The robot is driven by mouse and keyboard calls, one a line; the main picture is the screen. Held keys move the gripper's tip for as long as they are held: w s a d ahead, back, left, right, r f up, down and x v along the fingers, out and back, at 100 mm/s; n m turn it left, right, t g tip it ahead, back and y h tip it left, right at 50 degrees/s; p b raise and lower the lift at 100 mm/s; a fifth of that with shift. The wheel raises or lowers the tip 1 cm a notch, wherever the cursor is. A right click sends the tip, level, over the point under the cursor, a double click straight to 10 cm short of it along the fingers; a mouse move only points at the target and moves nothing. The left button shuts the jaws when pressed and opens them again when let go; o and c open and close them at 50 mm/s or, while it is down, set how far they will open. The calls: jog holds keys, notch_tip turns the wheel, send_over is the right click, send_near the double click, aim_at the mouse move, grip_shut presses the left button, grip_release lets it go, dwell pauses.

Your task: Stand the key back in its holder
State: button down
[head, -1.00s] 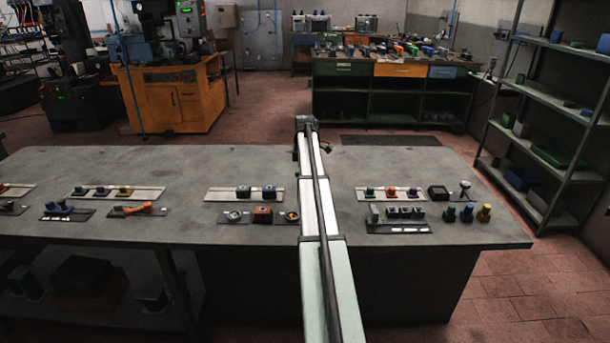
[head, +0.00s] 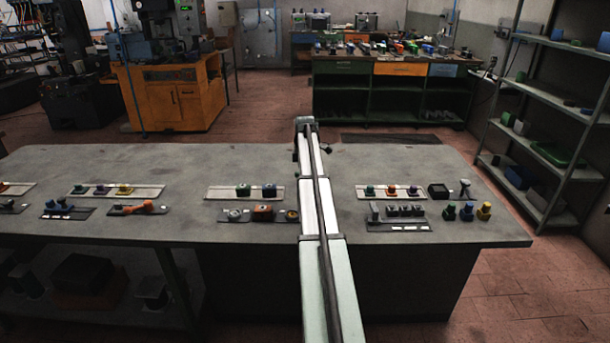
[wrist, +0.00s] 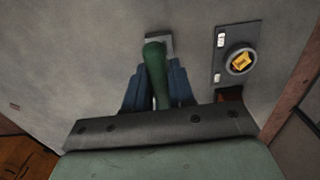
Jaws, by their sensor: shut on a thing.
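In the wrist view my gripper (wrist: 156,66) has its two blue fingers shut on a green, round-ended thing, which I take for the key (wrist: 154,58). The key's rounded end points up the picture, over a small pale grey piece (wrist: 166,40) on the bench. That piece is partly covered, and I cannot tell whether it is the holder or whether the key touches it. The key's lower part is hidden between the fingers. In the head view my arm hides the gripper and the key.
A dark plate with a ring and yellow centre (wrist: 240,62) lies close to the right of my gripper. The grey bench (head: 400,160) carries pale strips with small coloured parts on both sides of my arm. Its back part is clear. A shelf rack (head: 545,130) stands at the right.

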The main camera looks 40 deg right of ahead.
jog(key=shift+f, duration=0.2)
jog(key=c, duration=0.9)
grip_release()
jog(key=shift+r, duration=0.1)
notch_tip(320, 180, up, 14)
jog(key=shift+f, duration=0.2)
